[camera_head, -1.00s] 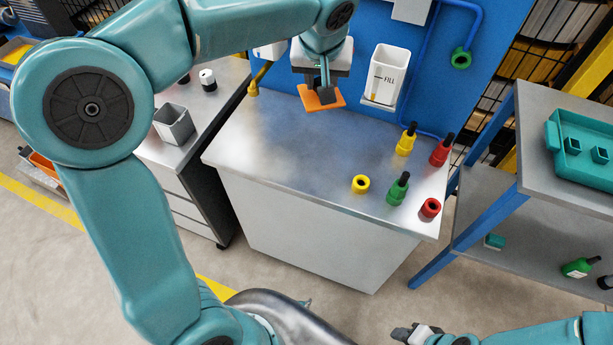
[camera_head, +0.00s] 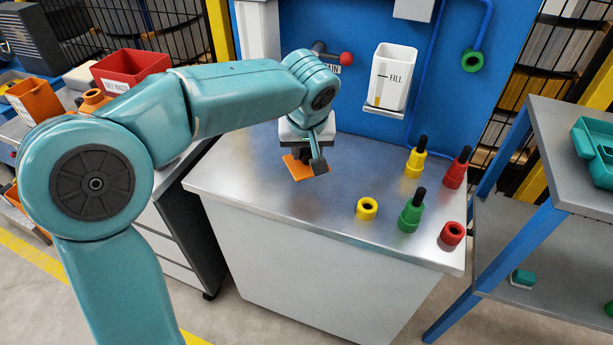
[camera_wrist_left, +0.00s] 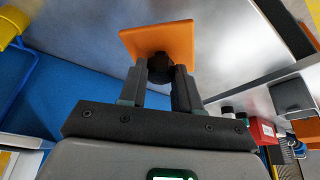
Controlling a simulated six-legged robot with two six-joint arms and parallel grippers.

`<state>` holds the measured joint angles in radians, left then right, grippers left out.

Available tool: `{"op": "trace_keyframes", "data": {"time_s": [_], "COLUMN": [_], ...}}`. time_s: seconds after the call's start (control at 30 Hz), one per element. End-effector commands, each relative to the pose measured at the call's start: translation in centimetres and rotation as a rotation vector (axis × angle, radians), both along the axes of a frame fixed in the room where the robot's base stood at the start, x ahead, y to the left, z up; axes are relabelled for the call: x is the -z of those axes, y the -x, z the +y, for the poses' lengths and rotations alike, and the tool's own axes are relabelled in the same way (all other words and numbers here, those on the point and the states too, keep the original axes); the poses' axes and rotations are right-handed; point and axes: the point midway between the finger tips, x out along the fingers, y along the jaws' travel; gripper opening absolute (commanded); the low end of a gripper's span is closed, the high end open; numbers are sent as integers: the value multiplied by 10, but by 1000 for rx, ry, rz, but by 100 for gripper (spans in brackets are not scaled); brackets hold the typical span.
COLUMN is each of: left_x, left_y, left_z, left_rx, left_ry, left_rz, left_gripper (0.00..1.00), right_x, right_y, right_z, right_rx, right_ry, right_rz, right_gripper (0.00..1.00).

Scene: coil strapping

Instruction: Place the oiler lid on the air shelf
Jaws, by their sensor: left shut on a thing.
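The oiler lid is an orange square plate (camera_head: 296,168) with a dark knob. My left gripper (camera_head: 307,155) is shut on it and holds it over the left-centre part of the steel bench top (camera_head: 270,205). In the left wrist view the lid (camera_wrist_left: 178,42) is beyond the fingertips (camera_wrist_left: 161,75), which grip its black knob. The lid looks tilted in the head view; its gap to the bench is hard to judge. No label marks the air shelf, so I cannot tell which surface it is. My right gripper is not in view.
Yellow, green and red fittings (camera_head: 411,212) stand on the bench's right side. A white FILL cup (camera_head: 394,78) is on the blue panel behind. A grey rack (camera_head: 565,160) with a teal tray stands at right. A red bin (camera_head: 130,68) is at far left. The bench's front left is clear.

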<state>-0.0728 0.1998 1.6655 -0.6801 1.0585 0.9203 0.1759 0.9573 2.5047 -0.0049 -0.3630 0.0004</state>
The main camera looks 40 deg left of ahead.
Motion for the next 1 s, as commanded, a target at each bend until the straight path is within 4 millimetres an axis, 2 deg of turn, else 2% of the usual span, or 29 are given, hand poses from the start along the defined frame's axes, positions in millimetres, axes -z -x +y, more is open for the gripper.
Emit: {"op": "trace_keyframes", "data": {"time_s": [0.03, 0.27, 0.47, 0.87, 0.9, 0.93, 1.0], "left_x": [10, 29, 60, 66, 64, 64, 64], "left_y": [1, 0, 0, 0, 0, 0, 0], "left_z": [0, 0, 0, 0, 0, 0, 0], "left_rx": [0, 0, 0, 0, 1, 1, 1], "left_ry": [-1, 0, -1, -1, -1, 0, 0], "left_rz": [2, 1, 3, -1, -1, 0, 0], "left_gripper": [2, 2, 2, 2, 46, 55, 58], "right_x": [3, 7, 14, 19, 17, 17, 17], "right_y": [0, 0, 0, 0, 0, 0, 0], "right_z": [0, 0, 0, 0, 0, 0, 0], "right_rx": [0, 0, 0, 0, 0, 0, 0], "right_ry": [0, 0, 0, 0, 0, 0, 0], "right_rz": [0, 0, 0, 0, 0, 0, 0], "right_gripper": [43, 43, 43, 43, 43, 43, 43]}}
